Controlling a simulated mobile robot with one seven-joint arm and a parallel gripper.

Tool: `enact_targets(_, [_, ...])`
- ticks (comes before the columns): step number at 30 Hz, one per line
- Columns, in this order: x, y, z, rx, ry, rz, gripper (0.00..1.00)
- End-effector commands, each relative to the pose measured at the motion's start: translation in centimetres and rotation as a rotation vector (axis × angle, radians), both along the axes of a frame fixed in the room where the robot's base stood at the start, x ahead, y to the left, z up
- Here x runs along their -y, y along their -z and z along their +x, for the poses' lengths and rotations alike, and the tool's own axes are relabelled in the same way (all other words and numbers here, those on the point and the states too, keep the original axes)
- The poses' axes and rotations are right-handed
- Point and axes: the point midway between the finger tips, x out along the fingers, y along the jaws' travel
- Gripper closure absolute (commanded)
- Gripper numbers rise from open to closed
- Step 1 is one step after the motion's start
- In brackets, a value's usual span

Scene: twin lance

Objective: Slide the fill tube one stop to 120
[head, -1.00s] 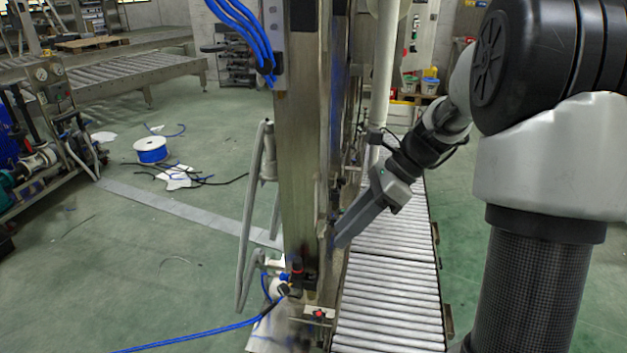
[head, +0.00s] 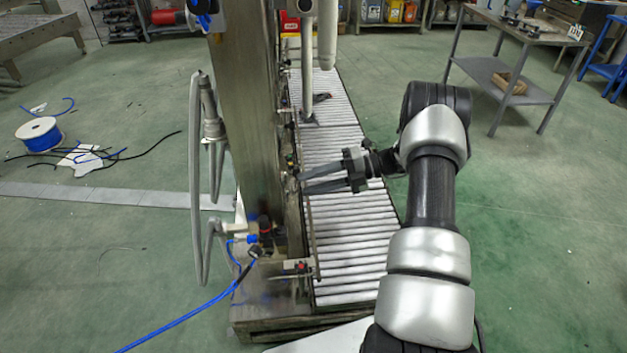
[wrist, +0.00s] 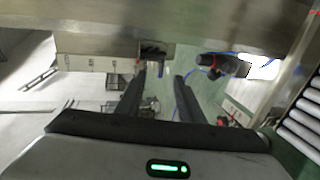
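My gripper (head: 303,181) points left over the roller conveyor, its tips close to the steel column (head: 250,120). In the wrist view its two dark fingers (wrist: 160,72) stand apart with nothing between them. Ahead of them a pale plate with small marks (wrist: 95,62) runs along a steel beam (wrist: 150,18); its numbers are too small to read. A dark block (wrist: 153,50) sits at the plate's right end, just beyond the fingertips; contact cannot be told. Two pale upright tubes (head: 307,60) (head: 327,35) hang over the conveyor's far part; I cannot tell which is the fill tube.
The roller conveyor (head: 350,235) runs under my arm. A red-and-black fitting (head: 265,230) with a blue hose (head: 190,318) is low on the column, beside a bent grey pipe (head: 197,170). A steel table (head: 515,75) stands far right. Open green floor lies on both sides.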

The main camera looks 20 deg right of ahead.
Motion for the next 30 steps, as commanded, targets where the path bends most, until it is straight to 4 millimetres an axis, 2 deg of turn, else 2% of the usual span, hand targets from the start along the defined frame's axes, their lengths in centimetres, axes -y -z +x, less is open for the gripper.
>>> enact_targets(15, [-5.5,1.4,1.0,0.002,-0.004,0.0,0.66])
enact_targets(21, [-6.6,1.7,1.2,0.003,-0.003,-0.002,0.66])
enact_targets(30, [-6.8,1.7,1.3,0.002,-0.003,-0.001,0.66])
